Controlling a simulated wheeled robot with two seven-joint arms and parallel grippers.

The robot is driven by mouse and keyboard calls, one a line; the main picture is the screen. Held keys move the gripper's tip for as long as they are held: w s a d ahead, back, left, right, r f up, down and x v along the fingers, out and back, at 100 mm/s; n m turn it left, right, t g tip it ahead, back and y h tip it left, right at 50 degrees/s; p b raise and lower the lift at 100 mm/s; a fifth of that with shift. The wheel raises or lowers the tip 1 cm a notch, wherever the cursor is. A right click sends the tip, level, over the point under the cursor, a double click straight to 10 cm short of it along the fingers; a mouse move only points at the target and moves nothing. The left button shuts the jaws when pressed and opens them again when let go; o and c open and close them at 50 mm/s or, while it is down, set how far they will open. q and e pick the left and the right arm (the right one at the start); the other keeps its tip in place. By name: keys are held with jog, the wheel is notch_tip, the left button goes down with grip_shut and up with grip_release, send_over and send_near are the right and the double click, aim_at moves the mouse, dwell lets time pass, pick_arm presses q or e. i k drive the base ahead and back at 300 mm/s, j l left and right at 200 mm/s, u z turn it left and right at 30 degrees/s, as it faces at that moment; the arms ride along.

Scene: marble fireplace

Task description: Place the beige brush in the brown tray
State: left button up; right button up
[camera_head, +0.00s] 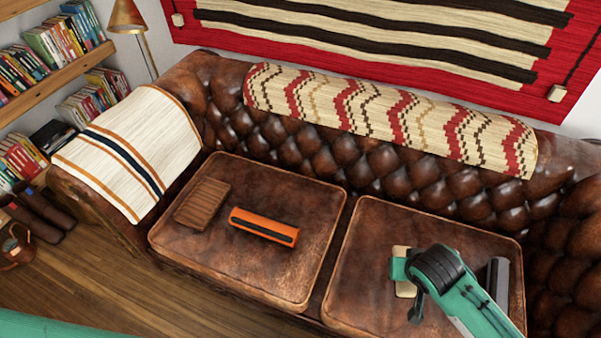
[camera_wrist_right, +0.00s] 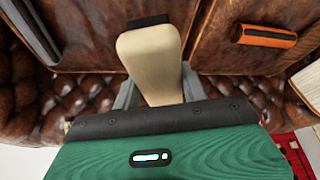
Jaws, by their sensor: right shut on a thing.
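The beige brush (camera_head: 403,288) is at the left part of the right sofa cushion in the head view, partly hidden by my right gripper (camera_head: 408,272). In the right wrist view the beige brush (camera_wrist_right: 150,60) has a dark end at the top and sits between the fingers of my right gripper (camera_wrist_right: 154,92), which is shut on it. I cannot tell whether it touches the cushion. The brown tray (camera_head: 203,204), a small ribbed rectangle, lies on the left cushion, well left of the gripper. It is empty. My left gripper is not in view.
An orange brush-like block (camera_head: 263,226) lies just right of the tray; it also shows in the wrist view (camera_wrist_right: 264,36). A grey block (camera_head: 497,277) is right of my right arm. The sofa's tufted back (camera_head: 330,150) rises behind. A gap separates the cushions.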

aim_at(204, 204)
jog(key=i+j, duration=0.1)
jog(key=j, duration=0.35)
jog(key=i+j, duration=0.15)
jog(key=j, duration=0.3)
jog(key=i+j, duration=0.1)
jog(key=j, duration=0.4)
jog(key=i+j+z, duration=0.1)
jog(key=j, duration=0.35)
jog(key=i+j, duration=0.15)
jog(key=j, duration=0.3)
jog(key=i+j, duration=0.1)
jog(key=j, duration=0.4)
jog(key=i+j, duration=0.1)
jog(key=j, duration=0.35)
jog(key=i+z, duration=0.05)
